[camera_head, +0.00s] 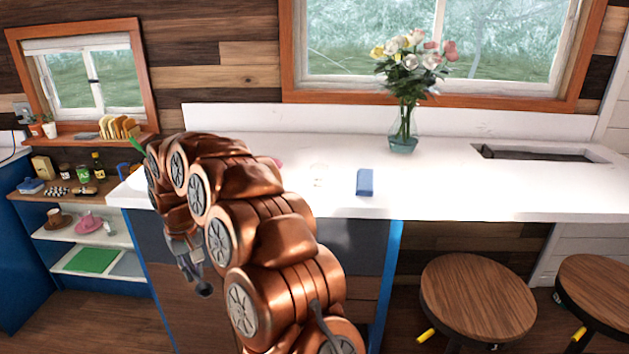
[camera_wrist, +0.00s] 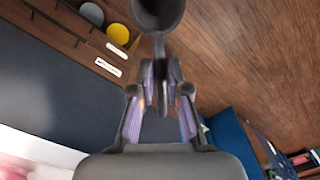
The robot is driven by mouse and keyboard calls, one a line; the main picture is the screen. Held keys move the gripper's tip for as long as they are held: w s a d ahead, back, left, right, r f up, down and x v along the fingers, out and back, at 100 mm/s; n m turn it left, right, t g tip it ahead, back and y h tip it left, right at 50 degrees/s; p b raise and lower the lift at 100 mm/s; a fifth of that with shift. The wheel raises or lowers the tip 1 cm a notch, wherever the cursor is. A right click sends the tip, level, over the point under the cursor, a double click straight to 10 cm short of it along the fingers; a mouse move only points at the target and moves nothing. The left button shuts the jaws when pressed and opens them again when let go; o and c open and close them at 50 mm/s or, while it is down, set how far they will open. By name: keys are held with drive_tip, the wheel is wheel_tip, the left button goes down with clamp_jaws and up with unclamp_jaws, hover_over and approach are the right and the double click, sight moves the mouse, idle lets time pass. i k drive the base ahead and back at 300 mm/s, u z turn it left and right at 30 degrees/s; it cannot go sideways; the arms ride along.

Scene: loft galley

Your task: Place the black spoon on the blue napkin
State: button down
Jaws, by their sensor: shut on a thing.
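My gripper (camera_wrist: 160,88) is shut on the handle of the black spoon (camera_wrist: 158,14), whose bowl sticks out beyond the fingertips. In the head view my gripper (camera_head: 190,262) hangs low in front of the counter's dark front, with a dark end (camera_head: 204,290) below it that looks like the spoon bowl. A flat grey-blue square (camera_head: 128,264) lies beside a flat green square (camera_head: 91,260) on the low white shelf to the left of my gripper; it may be the blue napkin. A small blue block-like thing (camera_head: 365,183) lies on the white counter. I cannot tell which is the napkin.
The white counter (camera_head: 480,200) holds a flower vase (camera_head: 403,125) and a sink recess at right. The left shelf unit holds jars, a brown cup (camera_head: 57,218) and a pink cup (camera_head: 86,221) above the squares. Wooden stools (camera_head: 478,297) stand at right.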

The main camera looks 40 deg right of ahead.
sight(364, 178)
drive_tip(key=u, duration=1.2)
drive_tip(key=k, duration=0.95)
drive_tip(key=z, duration=1.15)
